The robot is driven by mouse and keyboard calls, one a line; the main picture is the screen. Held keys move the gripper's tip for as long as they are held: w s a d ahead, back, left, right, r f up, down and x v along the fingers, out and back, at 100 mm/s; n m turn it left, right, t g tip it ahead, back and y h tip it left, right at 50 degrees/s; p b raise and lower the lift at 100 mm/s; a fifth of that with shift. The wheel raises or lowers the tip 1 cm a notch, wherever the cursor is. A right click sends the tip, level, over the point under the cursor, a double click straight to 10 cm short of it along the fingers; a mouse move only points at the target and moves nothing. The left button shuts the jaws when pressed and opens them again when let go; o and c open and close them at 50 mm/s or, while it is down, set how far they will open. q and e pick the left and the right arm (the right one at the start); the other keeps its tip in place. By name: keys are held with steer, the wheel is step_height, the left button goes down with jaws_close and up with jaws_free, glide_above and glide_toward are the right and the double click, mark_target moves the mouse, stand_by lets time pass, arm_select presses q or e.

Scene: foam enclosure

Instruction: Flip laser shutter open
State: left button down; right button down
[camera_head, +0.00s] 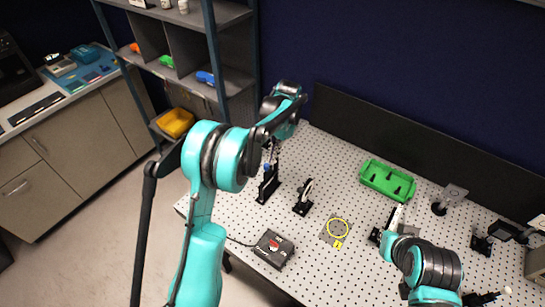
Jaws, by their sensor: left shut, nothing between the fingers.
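My left arm reaches up and over the perforated optical table (325,175). Its gripper (268,143) is small, dark and partly hidden by the arm; it is shut and empty, just above a tall black post-mounted part (268,184) at the table's left. I cannot tell whether they touch. A round black optic mount (303,198) stands to the right of that part. I cannot make out for certain which part is the laser shutter, or its flap position. My right arm comes in at the lower right; its fingers are not clear.
A black box with a red mark (274,248) sits at the front edge. A yellow ring (338,228) lies mid-table. A green tray (387,181) and a clear-topped mount (449,199) are farther back. Shelves (165,45) stand behind on the left.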

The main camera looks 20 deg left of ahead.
mark_target(267, 165)
arm_select(q)
steer(key=shift+a, duration=0.1)
steer(key=shift+s, duration=0.15)
steer(key=shift+s+a+b, duration=0.2)
steer(key=shift+s+a, duration=0.05)
steer(key=shift+s, duration=0.5)
steer(key=shift+s+a+b, duration=0.2)
steer(key=shift+s+a, duration=0.05)
steer(key=shift+s, duration=0.45)
steer(key=shift+w+f, duration=0.1)
steer(key=shift+w, duration=0.05)
